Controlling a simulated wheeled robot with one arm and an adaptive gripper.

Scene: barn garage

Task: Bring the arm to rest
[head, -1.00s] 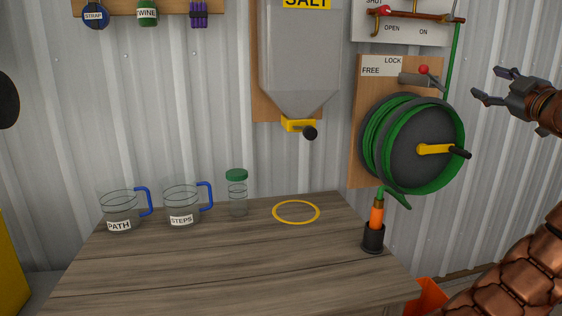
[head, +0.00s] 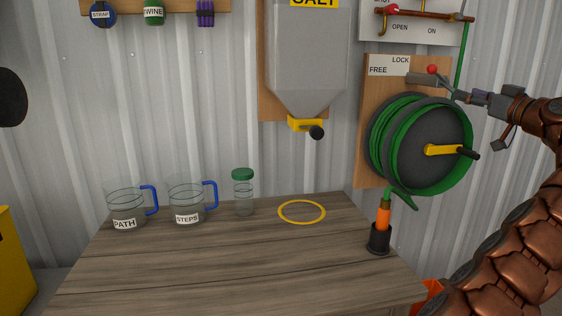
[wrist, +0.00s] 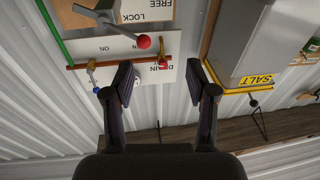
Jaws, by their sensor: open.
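My gripper (head: 483,118) is at the right of the head view, raised in front of the wall beside the hose reel's upper right edge. Its fingers are apart and nothing is between them. In the wrist view my gripper (wrist: 160,85) is also open and empty, with the wall behind it. That view looks upside down, with the valve board (wrist: 130,45) and the salt hopper (wrist: 250,45) beyond the fingers. My copper-coloured arm comes up from the lower right of the head view.
The green hose reel (head: 400,150) and its red-knobbed lock lever (head: 432,69) are close to my gripper. On the wooden table (head: 230,265) stand two jugs (head: 126,210), a green-lidded jar (head: 243,195) and an orange nozzle (head: 383,218) in a black holder. A yellow ring (head: 302,211) marks a bare spot.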

